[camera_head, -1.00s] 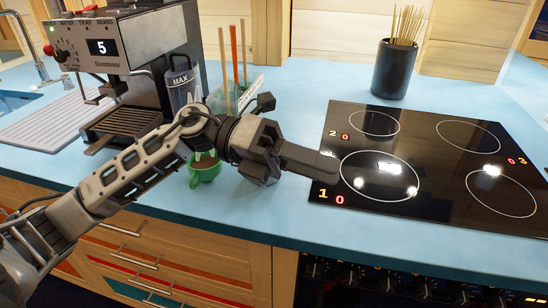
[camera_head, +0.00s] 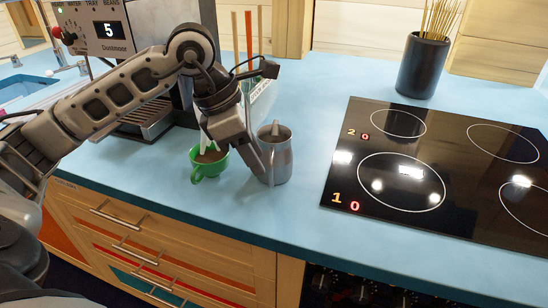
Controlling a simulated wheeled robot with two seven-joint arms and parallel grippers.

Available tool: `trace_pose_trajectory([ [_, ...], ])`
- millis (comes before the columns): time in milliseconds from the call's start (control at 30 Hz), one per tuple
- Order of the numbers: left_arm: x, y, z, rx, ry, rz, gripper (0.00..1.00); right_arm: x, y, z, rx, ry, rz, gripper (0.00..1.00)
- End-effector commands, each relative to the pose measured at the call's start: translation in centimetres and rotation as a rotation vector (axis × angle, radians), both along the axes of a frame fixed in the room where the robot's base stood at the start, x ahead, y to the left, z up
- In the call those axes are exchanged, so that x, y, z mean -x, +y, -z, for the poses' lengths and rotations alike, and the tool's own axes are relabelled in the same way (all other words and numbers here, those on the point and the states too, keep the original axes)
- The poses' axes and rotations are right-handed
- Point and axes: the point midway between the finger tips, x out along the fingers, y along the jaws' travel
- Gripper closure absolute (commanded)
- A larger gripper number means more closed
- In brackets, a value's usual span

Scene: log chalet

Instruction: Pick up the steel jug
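The steel jug (camera_head: 278,160) stands upright on the blue counter, right of a green cup (camera_head: 209,161) with brown contents. My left gripper (camera_head: 262,170) points down at the jug's left side, its finger overlapping the jug's left edge in the picture. I cannot tell whether it touches the jug or how far apart the fingers are, since only one finger side shows clearly. My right gripper is not in view.
A black hob (camera_head: 440,170) lies to the right, with a dark pot of sticks (camera_head: 423,66) behind it. A coffee machine (camera_head: 120,35) stands at the back left, partly behind my arm. A container with tall sticks (camera_head: 262,92) is behind the jug. Counter between jug and hob is clear.

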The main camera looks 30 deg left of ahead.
Motion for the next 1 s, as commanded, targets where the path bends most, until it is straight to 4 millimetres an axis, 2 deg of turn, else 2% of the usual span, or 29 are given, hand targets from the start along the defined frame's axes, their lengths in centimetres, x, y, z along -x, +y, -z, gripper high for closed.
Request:
trace_pose_trajectory([
  [233, -0.5, -0.5, 1.6, 0.002, 0.002, 0.000, 0.66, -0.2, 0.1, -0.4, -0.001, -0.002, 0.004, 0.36],
  [500, -1.8, -1.5, 5.1, 0.003, 0.002, 0.001, 0.66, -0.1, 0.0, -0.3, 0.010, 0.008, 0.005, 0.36],
  [800, -1.9, -1.7, 5.7, 0.002, -0.001, 0.000, 0.66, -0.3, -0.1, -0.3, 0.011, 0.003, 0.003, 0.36],
  [833, -2.0, -1.7, 5.7, 0.002, -0.001, 0.000, 0.71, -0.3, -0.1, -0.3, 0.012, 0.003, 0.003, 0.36],
  [933, -1.9, -1.6, 5.6, 0.002, -0.001, 0.000, 0.99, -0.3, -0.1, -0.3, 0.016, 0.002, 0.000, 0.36],
  [1000, -1.9, -1.6, 5.6, 0.002, -0.001, 0.000, 1.00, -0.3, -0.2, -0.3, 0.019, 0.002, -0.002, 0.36],
])
